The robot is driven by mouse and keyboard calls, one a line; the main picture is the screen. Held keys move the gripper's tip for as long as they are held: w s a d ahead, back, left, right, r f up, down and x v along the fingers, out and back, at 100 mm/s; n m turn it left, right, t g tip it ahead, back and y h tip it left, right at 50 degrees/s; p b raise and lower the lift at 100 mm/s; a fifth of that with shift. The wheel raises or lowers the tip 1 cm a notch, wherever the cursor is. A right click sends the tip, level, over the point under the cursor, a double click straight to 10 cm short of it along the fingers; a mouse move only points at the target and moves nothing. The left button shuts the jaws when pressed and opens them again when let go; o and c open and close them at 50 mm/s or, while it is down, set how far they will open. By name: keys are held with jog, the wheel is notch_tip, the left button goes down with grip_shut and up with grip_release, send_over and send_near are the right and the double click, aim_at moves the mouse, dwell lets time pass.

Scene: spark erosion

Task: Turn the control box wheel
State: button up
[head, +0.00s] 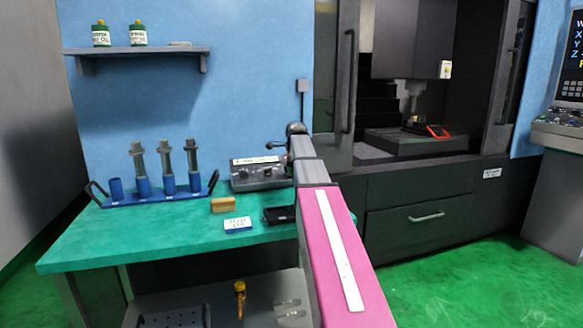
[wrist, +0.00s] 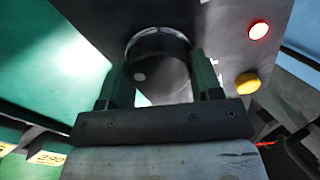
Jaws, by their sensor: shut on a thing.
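The control box (head: 258,172) is a grey box with a pale front strip and dark knobs, at the back of the green bench in the head view. In the wrist view its dark face (wrist: 225,35) fills the upper part. The wheel (wrist: 160,78) is a dark round knob with a lighter rim and a pale dot. My gripper (wrist: 160,70) is shut on the wheel, one finger on each side. In the head view my arm hides the wheel and most of the gripper.
A red lit button (wrist: 258,31) and a yellow knob (wrist: 247,83) sit right of the wheel. On the bench (head: 150,235) stand a blue rack (head: 150,197) with tool holders, a brown block (head: 223,205), a label card (head: 237,224) and a black tray (head: 279,215). The machine (head: 430,190) stands right.

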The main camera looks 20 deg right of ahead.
jog(key=shift+s+f+m, duration=0.1)
jog(key=shift+f+m, duration=0.15)
jog(key=shift+m, duration=0.25)
jog(key=o, duration=0.9)
jog(key=shift+f, duration=0.1)
jog(key=shift+r, duration=0.2)
jog(key=shift+r, duration=0.25)
jog(key=v, duration=1)
jog(key=shift+s, duration=0.1)
